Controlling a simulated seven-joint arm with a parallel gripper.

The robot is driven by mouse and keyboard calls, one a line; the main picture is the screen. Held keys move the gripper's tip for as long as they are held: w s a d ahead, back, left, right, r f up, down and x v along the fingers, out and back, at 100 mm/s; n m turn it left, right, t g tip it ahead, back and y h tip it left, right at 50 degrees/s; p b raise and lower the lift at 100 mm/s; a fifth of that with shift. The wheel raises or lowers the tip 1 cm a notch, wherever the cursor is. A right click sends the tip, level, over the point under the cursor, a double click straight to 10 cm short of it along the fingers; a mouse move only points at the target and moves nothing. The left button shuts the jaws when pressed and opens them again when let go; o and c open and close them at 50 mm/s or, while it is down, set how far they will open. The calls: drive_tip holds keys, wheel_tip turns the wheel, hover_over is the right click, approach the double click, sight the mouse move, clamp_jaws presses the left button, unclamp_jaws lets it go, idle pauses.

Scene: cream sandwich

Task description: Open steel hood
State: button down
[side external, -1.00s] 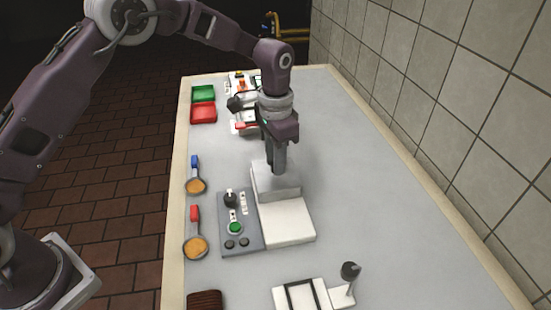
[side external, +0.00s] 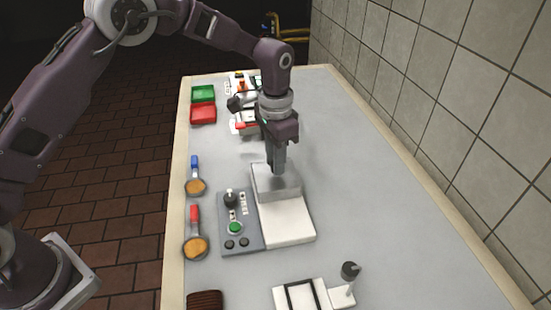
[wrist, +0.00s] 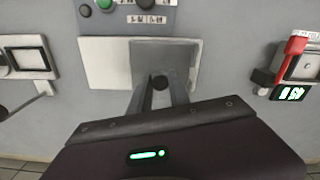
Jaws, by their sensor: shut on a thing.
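The steel hood (side external: 282,187) is a grey box at the far end of a white base block (side external: 288,222) in the side view. My gripper (side external: 278,168) points down onto the hood's top. In the wrist view the hood (wrist: 188,64) is a grey square over the right part of the white block. My gripper's two fingers (wrist: 160,86) are closed in around a small dark knob (wrist: 160,81) on the hood. Contact at the fingertips is partly hidden in the side view.
A control panel (side external: 240,238) with a green button adjoins the block's left side. Two ladles (side external: 195,232) (side external: 195,183) and red and green trays (side external: 203,113) (side external: 203,93) line the left edge. A framed device (side external: 301,298) stands in front. The table's right side is clear.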

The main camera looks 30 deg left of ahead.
idle(0.3)
drive_tip(key=s+d, duration=0.7)
drive_tip(key=shift+w, duration=0.1)
drive_tip(key=c, duration=1.2)
unclamp_jaws()
wheel_tip(320, 180, up, 7)
drive_tip(key=shift+r, duration=0.1)
